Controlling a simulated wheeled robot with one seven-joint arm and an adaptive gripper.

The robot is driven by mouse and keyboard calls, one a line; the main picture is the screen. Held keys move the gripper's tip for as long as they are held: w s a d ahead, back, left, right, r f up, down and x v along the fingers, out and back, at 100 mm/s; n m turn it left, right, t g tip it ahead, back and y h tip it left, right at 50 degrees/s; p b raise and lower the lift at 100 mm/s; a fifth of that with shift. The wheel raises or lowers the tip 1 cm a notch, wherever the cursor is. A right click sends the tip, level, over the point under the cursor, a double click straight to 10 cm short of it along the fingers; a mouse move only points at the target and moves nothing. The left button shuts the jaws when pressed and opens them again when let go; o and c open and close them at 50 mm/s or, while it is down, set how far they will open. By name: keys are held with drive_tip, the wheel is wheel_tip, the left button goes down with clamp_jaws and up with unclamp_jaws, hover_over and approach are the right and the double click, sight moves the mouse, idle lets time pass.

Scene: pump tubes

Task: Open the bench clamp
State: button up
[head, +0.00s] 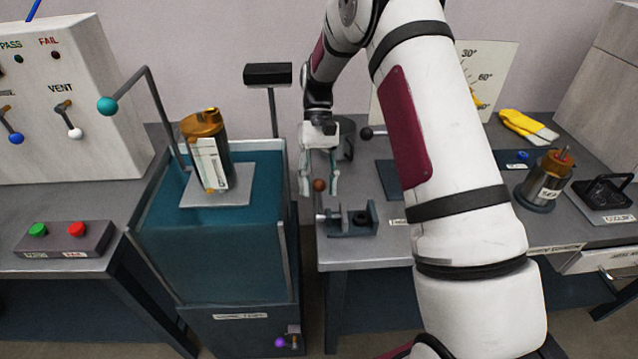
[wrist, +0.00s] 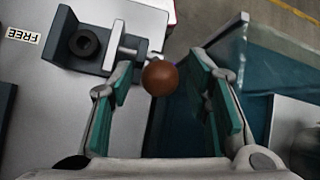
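The bench clamp (head: 352,226) is a dark block on the right-hand bench, near its left edge. In the wrist view the clamp (wrist: 70,40) shows at the upper left, with a round black piece (wrist: 85,42) in its bed and a pale jaw plate and screw (wrist: 122,48) on one side. A brown ball knob (wrist: 160,78) sits at the end of the clamp's handle; it also shows in the head view (head: 319,185). My gripper (wrist: 166,72) is open, with its green-padded fingers on either side of the knob and visible gaps. In the head view my gripper (head: 319,188) points down.
A teal tank (head: 215,245) with a gold-topped canister (head: 208,150) on a plate stands just left of my gripper. A thin post with a black box (head: 268,75) rises behind it. A black-knobbed lever (head: 367,132) and a dark pad stand behind the clamp.

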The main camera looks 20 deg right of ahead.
drive_tip(key=v, duration=1.2)
idle(0.5)
